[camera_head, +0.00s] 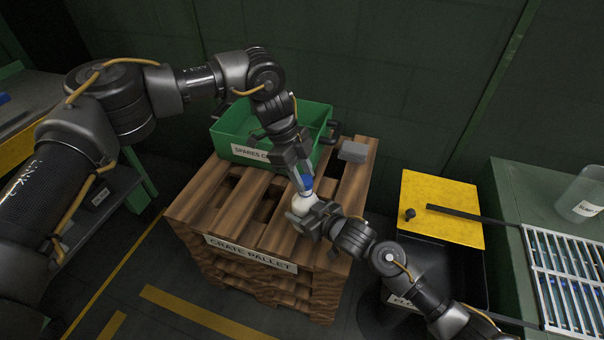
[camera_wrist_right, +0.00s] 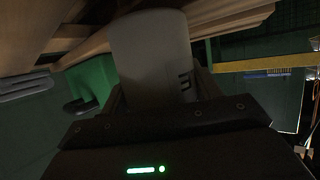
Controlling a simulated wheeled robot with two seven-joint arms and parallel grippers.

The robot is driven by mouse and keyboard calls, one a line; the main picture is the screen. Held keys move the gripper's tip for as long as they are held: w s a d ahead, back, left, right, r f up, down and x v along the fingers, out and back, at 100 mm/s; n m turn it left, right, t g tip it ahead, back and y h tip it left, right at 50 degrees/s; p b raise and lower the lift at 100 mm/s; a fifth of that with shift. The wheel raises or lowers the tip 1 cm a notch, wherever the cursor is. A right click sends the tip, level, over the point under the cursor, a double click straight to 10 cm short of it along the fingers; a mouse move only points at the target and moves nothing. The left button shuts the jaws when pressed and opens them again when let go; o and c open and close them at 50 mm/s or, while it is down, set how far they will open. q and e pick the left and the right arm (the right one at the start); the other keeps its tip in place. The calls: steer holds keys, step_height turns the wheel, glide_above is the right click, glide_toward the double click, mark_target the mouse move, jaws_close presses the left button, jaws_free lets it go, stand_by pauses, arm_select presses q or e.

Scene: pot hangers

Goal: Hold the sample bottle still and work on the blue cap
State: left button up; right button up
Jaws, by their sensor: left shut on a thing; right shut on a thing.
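The sample bottle (camera_head: 303,204) is white and is held above the front right part of the crate pallet in the head view. My right gripper (camera_head: 314,213) is shut on the bottle from the right. The bottle also fills the middle of the right wrist view (camera_wrist_right: 152,62), with a dark mark on its side. The blue cap (camera_head: 307,182) is at the bottle's top end. My left gripper (camera_head: 301,179) comes from above and is shut on the blue cap. Its fingers partly hide the cap. I cannot tell whether the cap is still joined to the bottle.
The wooden crate pallet (camera_head: 220,222) is below both grippers. A green spares crate (camera_head: 232,128) stands at its back, with a small grey block (camera_head: 353,151) to the right. A yellow-topped stand (camera_head: 442,205) and a green bench (camera_head: 530,200) with a rack (camera_head: 566,262) are at right.

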arm_select(q)
steer(key=shift+f, duration=0.85)
steer(key=m+g+y, duration=0.1)
steer(key=m, duration=0.3)
steer(key=shift+d, duration=0.1)
steer(key=m+g+y, duration=0.1)
steer(key=m, duration=0.3)
steer(key=shift+m+y, duration=0.4)
steer(key=shift+m, duration=0.2)
steer(key=o, duration=1)
steer(key=shift+r, duration=0.1)
